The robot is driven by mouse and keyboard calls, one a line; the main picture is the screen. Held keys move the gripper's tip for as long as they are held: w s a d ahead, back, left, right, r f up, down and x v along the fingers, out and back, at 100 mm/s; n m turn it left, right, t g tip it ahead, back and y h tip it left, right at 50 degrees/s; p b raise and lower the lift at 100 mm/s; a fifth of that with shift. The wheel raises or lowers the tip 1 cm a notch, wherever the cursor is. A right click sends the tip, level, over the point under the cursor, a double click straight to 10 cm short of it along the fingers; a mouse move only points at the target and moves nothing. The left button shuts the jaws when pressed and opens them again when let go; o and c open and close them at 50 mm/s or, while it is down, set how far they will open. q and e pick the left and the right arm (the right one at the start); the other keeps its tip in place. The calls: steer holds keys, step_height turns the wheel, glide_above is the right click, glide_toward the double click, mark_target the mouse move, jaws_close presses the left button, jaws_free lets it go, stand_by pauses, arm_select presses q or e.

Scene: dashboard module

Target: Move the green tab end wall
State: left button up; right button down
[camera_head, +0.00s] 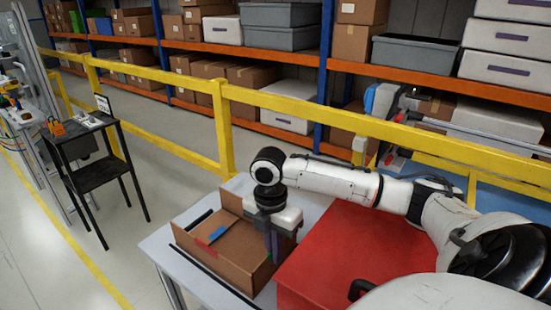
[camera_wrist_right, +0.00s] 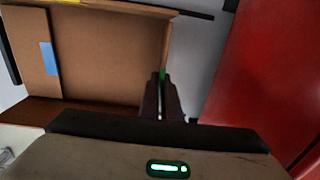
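An open cardboard box (camera_head: 232,262) stands on the light table, and it also shows in the wrist view (camera_wrist_right: 110,55). Its green tab (camera_wrist_right: 162,75) shows at the right-hand end wall, between the tips of my right gripper (camera_wrist_right: 160,100). In the head view my right gripper (camera_head: 272,243) points down at that end of the box. Its fingers are close together, with the tabbed wall edge between them; they hide most of the tab. A blue tab (camera_head: 217,234) and a red tab (camera_head: 203,245) show on other box parts. My left gripper is out of view.
A red block-like surface (camera_head: 350,250) lies close to the right of the box. Black strips (camera_head: 198,220) lie beside the box on the table (camera_head: 160,250). A yellow rail (camera_head: 225,130) and stocked shelves stand behind. A black stand (camera_head: 95,165) is at the left.

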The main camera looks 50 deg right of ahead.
steer(key=w+g, duration=0.2)
steer(key=g, duration=0.1)
steer(key=shift+w+a, duration=0.15)
steer(key=shift+w+f+g+h, duration=0.15)
steer(key=shift+w+f+g, duration=0.15)
steer(key=shift+g, duration=0.5)
steer(key=shift+w+f+g+h, duration=0.15)
steer(key=shift+w+g, duration=0.25)
steer(key=shift+g, duration=0.4)
steer(key=shift+f, duration=0.1)
steer(key=c, duration=2)
jaws_free()
steer(key=shift+v, duration=5.2)
steer(key=shift+w+f, duration=0.1)
steer(key=shift+w, duration=0.05)
